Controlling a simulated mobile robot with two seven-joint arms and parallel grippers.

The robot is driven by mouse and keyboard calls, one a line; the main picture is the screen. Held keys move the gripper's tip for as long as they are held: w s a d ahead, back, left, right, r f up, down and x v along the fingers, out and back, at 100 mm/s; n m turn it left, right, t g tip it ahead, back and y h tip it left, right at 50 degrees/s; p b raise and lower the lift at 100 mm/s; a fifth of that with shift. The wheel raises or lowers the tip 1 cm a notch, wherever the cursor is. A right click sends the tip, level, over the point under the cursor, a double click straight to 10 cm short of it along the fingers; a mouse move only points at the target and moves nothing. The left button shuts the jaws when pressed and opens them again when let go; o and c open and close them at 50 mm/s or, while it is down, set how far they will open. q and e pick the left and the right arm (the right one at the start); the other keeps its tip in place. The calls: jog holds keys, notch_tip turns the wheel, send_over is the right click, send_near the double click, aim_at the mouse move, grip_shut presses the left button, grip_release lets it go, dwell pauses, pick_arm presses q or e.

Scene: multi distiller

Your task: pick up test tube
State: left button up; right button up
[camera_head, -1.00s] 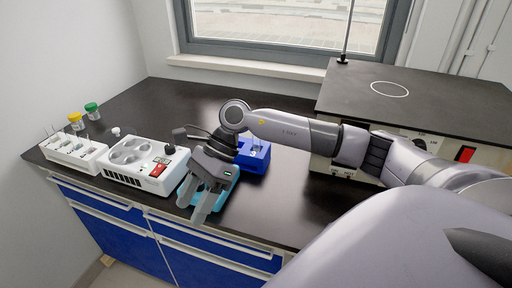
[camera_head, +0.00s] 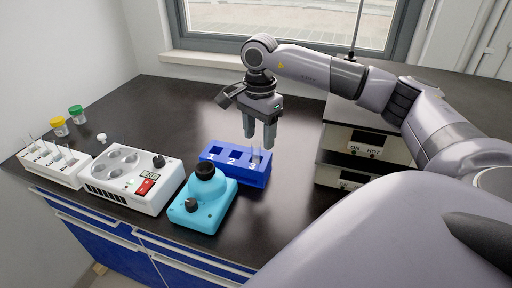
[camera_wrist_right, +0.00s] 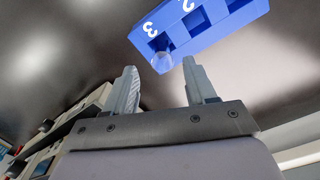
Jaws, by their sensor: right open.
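The blue rack (camera_head: 225,171) is numbered 1, 2, 3 and stands on the black bench. A clear test tube (camera_head: 256,158) stands upright in its slot 3, at the right end. In the right wrist view the tube (camera_wrist_right: 163,63) shows as a round, clear end at the slot marked 3 of the blue rack (camera_wrist_right: 215,35). My right gripper (camera_head: 260,142) points down, open and empty, just above and beside the slot 3 end. In the wrist view the tube lies between the lines of its two fingers (camera_wrist_right: 161,75); contact cannot be told. My left gripper is not in view.
A turquoise mixer (camera_head: 208,208) with a black top stands in front of the rack. A white device with round wells (camera_head: 130,178) and a white numbered tube rack (camera_head: 62,172) stand further left. Two jars sit behind. A beige instrument (camera_head: 350,143) stands to the right.

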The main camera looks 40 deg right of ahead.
aim_at(256, 143)
jog(key=f, duration=0.4)
jog(key=shift+w+a+f, duration=0.15)
jog(key=shift+a+f, duration=0.1)
jog(key=shift+a, duration=0.05)
jog(key=shift+c, duration=0.4)
grip_shut()
